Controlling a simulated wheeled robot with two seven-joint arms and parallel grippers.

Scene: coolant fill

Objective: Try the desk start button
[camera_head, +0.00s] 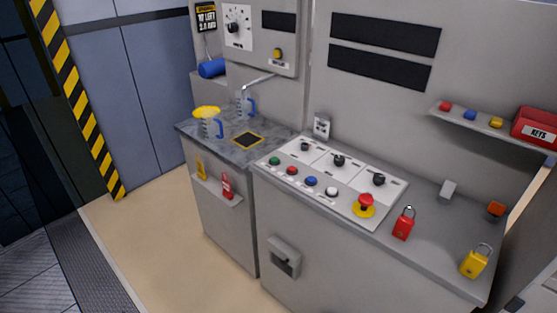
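The desk's sloped control panel (325,185) sits on the grey cabinet in the middle of the view. Along its front edge are a green button (275,161), a red button (292,170), a blue button (311,181) and a white button (332,192). A red mushroom button on a yellow base (365,203) is at the panel's right end. Black knobs (338,160) stand behind the row. Any labels are too small to read, so I cannot tell which is marked start. Neither of my grippers is in view, and nothing covers the buttons.
A red padlock (403,225) and a yellow padlock (473,263) stand right of the panel. A red KEYS box (537,128) sits on the wall shelf. Floor in front is clear.

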